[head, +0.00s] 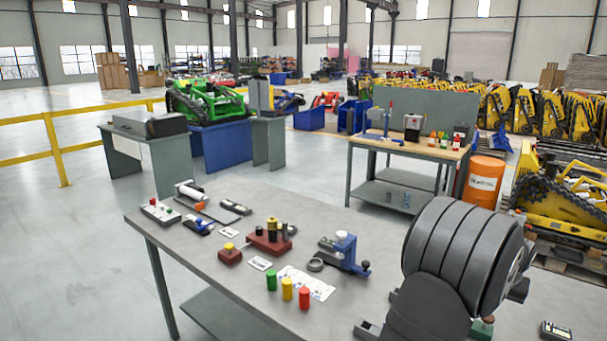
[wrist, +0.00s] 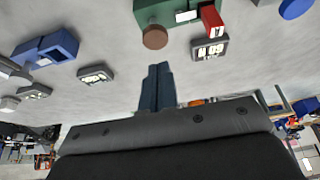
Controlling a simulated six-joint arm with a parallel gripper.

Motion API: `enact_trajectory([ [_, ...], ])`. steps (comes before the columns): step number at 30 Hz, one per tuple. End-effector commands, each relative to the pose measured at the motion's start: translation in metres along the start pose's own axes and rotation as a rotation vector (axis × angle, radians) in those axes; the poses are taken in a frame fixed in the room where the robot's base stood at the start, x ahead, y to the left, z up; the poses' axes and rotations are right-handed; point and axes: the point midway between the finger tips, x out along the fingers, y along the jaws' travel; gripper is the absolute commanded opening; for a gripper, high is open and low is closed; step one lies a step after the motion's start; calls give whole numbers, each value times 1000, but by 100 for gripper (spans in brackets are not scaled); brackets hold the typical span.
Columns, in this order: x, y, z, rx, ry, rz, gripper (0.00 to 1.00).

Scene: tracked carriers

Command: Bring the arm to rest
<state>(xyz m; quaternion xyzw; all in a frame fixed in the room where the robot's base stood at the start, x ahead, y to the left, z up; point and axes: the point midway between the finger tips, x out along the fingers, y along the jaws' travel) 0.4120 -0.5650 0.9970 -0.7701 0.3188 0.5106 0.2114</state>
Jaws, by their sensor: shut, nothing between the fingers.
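My gripper (wrist: 158,68) shows in the wrist view with its two dark fingers pressed together and nothing between them. It points over the grey worktop, apart from the objects there. In the head view my thick grey arm stands at the right of the near table (head: 225,262), and I cannot make out the fingers. In the wrist view a green block (wrist: 178,12) with a brown round end and a red piece (wrist: 212,21) lie beyond the fingertips.
The table holds red, yellow and green cylinders (head: 287,289), a blue-grey fixture (head: 342,254), a dark red block with pegs (head: 270,240) and a small display device (head: 555,331). An orange drum (head: 483,182) and a second bench (head: 405,145) stand behind. Open floor lies left.

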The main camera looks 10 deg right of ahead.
Motion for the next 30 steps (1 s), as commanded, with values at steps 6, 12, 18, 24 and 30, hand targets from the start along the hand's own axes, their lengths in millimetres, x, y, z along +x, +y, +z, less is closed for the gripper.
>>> enact_trajectory([
  [6, 0, 0, 0, 0, 0, 0, 0],
  [12, 0, 0, 0, 0, 0, 0, 0],
  [18, 6, 0, 2, 0, -2, 0, 0],
  [24, 24, 0, 10, 1, -2, 0, 0],
  [30, 31, 0, 13, 0, 0, 0, 0],
])
